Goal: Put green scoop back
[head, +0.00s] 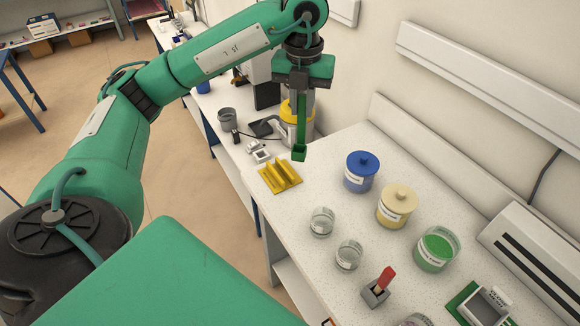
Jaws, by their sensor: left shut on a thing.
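My left gripper (301,88) is shut on the green scoop (301,125). The scoop hangs upright with its small square cup (299,153) at the bottom. In the picture the cup shows just above and right of a yellow ridged rest (280,176) on the table. The scoop looks clear of the rest; the exact height is hard to tell. An open glass jar of green grains (437,249) stands at the right. My right gripper is not in view.
A grey holder with a red-handled tool (376,291) and a white box on a green base (486,305) are nearer. A grey cup (228,119) stands farther back.

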